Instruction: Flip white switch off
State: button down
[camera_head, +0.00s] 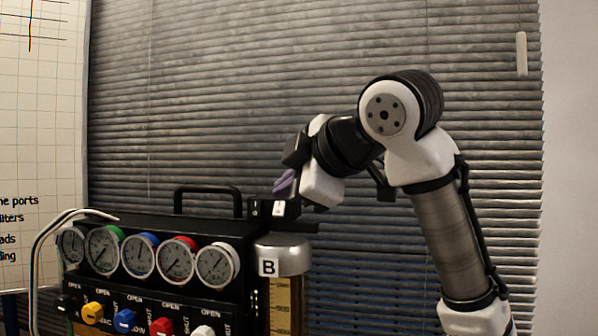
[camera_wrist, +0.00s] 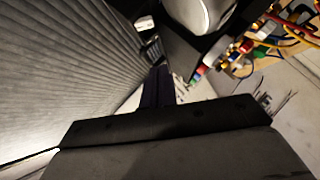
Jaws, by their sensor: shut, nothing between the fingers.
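A small black switch box (camera_head: 266,211) sits on the top right of the gauge rig. A white switch (camera_head: 279,208) shows on its front face; I cannot tell which way it is flipped. My gripper (camera_head: 284,184), with purple fingers, is shut and empty just above the box, near the white switch. I cannot tell whether the fingertips touch it. In the wrist view the dark fingers (camera_wrist: 157,88) point away from the camera, and the switch is not clear there.
The black gauge rig (camera_head: 150,218) carries several round gauges and coloured valve knobs. A metal-capped cylinder marked B (camera_head: 282,252) stands below the switch box. A carry handle (camera_head: 207,190) rises left of the box. Grey blinds (camera_head: 230,90) hang behind.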

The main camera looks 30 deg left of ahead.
aim_at(279, 209)
jog(key=p+x, duration=0.1)
jog(key=x, duration=0.4)
jog(key=shift+w+a+p, duration=0.15)
jog(key=shift+w+p, duration=0.15)
jog(key=shift+p, duration=0.05)
jog(key=shift+w+a+f+p, duration=0.15)
jog(key=shift+w+f+p, duration=0.25)
jog(key=shift+w+f, duration=0.4)
jog(key=shift+w+a+f, duration=0.1)
jog(key=shift+w+f, duration=0.2)
jog(key=shift+w, duration=0.15)
